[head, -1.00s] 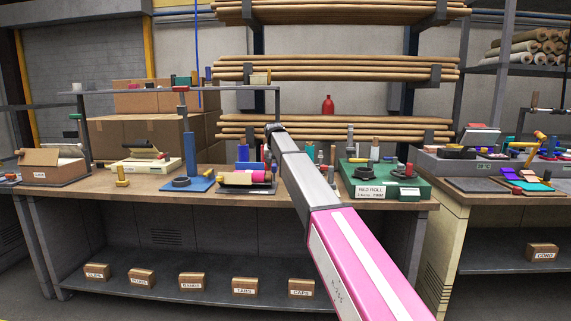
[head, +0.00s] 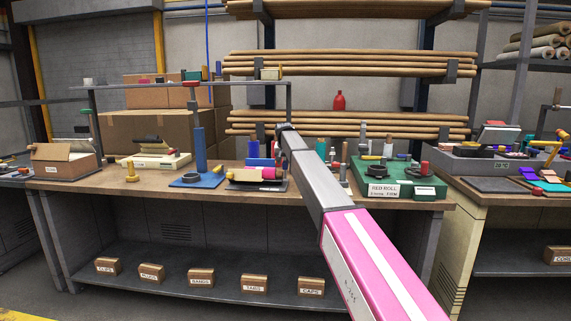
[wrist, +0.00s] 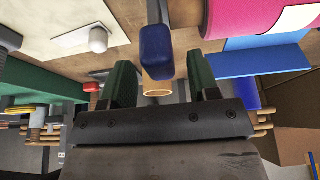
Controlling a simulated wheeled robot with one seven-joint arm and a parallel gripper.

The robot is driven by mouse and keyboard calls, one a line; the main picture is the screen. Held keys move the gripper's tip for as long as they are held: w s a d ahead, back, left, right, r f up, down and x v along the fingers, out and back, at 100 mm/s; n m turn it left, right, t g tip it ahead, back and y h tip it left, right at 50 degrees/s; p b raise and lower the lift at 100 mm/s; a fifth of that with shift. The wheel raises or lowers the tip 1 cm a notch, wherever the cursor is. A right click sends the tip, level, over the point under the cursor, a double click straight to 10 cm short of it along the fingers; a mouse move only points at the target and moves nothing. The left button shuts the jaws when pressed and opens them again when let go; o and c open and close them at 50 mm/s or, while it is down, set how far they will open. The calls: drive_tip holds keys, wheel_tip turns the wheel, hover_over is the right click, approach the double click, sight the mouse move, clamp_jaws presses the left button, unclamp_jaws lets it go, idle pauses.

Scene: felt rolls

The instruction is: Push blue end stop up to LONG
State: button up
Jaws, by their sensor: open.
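A blue rounded block (wrist: 157,50) on a grey post, which looks like the blue end stop, shows at the top middle of the wrist view. My gripper (wrist: 160,64) is open, its two dark green fingers on either side of the block's lower end in the picture. I cannot tell whether the block is between the fingers or beyond them, and no contact shows. In the head view my gripper (head: 287,129) is small, at the far end of my arm above the workbench (head: 120,196). I cannot make out the end stop there. No LONG mark is readable.
A pink roll (wrist: 262,16) and a blue sheet (wrist: 260,60) lie close by at right in the wrist view. A cardboard tube (wrist: 157,86) shows behind the block.

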drive_tip(key=shift+w+f, duration=0.2)
drive_tip(key=shift+f, duration=0.3)
clamp_jaws()
drive_tip(key=a, duration=0.4)
drive_tip(key=shift+w+a, duration=0.1)
drive_tip(key=shift+a, duration=0.1)
unclamp_jaws()
drive_tip(key=v, duration=1.1)
drive_tip(key=shift+f, duration=0.1)
